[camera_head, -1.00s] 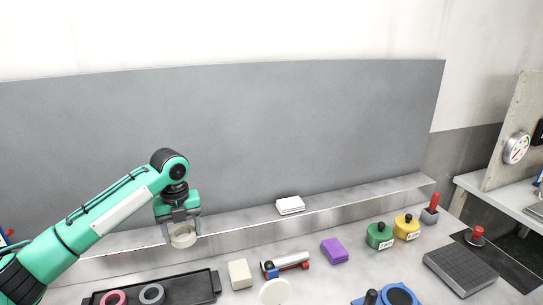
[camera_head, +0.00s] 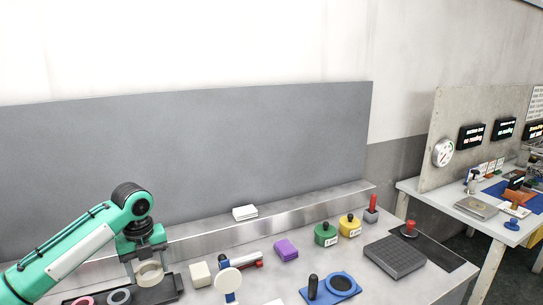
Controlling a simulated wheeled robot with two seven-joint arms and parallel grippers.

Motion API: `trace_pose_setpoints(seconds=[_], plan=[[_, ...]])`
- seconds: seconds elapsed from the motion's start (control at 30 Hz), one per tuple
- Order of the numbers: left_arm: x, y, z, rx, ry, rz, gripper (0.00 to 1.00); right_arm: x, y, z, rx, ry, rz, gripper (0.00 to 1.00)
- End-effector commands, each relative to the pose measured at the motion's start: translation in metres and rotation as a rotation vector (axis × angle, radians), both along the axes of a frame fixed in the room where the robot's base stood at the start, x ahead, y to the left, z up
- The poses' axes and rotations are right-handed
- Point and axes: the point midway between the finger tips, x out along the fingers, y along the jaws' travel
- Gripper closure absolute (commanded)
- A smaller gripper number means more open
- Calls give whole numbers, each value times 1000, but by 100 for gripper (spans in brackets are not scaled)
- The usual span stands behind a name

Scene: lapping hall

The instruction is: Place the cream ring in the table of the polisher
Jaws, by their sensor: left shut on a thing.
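My left gripper (camera_head: 149,281) points down and is shut on the cream ring (camera_head: 150,273), holding it by its sides. The ring is in front of and above a dark tray (camera_head: 170,289) at the lower left. A blue fixture (camera_head: 318,293) with a black knob and a dark-rimmed round seat (camera_head: 342,284) stands at the bottom centre; it may be the polisher, but I cannot tell for sure. My right gripper is not in view.
A pink ring (camera_head: 84,301) and a grey ring (camera_head: 119,297) are by the tray. A cream block (camera_head: 200,274), a white disc on a stand (camera_head: 228,281), a purple block (camera_head: 286,250), green (camera_head: 326,234) and yellow (camera_head: 349,226) pots and a dark grooved plate (camera_head: 395,257) occupy the bench.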

Motion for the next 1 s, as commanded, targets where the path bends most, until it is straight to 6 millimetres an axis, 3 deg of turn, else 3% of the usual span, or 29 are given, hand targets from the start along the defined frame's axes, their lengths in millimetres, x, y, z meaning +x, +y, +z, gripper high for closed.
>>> trace_pose_setpoints(seconds=[0.3,0.47,0.7,1.0], plan=[[-9,-7,-6,6,-5,173,65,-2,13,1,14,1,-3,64],[-17,-12,-12,9,-7,300,65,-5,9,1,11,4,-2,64],[-35,-24,-24,14,-13,599,65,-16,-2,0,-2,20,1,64],[-62,-40,-38,13,-23,1010,65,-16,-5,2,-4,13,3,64]])
